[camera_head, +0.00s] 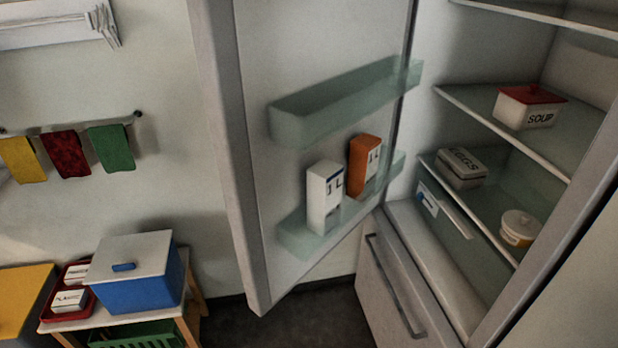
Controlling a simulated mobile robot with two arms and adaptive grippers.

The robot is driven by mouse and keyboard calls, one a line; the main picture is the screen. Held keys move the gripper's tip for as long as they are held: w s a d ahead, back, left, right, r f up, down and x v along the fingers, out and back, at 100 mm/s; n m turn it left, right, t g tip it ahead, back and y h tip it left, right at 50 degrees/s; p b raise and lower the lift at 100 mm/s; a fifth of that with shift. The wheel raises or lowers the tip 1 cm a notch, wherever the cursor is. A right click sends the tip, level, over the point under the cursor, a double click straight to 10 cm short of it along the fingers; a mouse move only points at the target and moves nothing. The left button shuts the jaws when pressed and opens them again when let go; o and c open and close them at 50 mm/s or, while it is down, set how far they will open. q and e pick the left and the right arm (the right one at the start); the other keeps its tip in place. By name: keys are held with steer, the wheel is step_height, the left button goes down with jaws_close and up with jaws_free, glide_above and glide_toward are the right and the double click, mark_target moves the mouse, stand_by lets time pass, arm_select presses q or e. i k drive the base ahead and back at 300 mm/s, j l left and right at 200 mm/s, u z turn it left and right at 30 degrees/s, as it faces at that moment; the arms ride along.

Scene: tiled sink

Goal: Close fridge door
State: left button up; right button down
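The fridge door (300,55) stands wide open, swung out to the left of the fridge body. Its inner side faces me and carries two greenish clear shelves. A white carton (325,197) and an orange carton (364,165) stand on the lower door shelf (300,240). The fridge interior (465,60) is exposed on the right, with several glass shelves. The door's outer edge (232,200) runs down the left side of it. Neither of my grippers shows in this view.
A red-lidded soup box (527,107), an eggs box (460,168) and a round pot (518,229) sit inside the fridge. A closed lower drawer (400,290) is below. A small table with a blue box (140,272) stands left of the door. Dark floor shows between.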

mark_target(288, 86)
steer(key=i+j+z, duration=0.15)
steer(key=j+z, duration=0.25)
steer(key=j, duration=0.9)
steer(key=j+z, duration=0.4)
steer(key=j, duration=1.4)
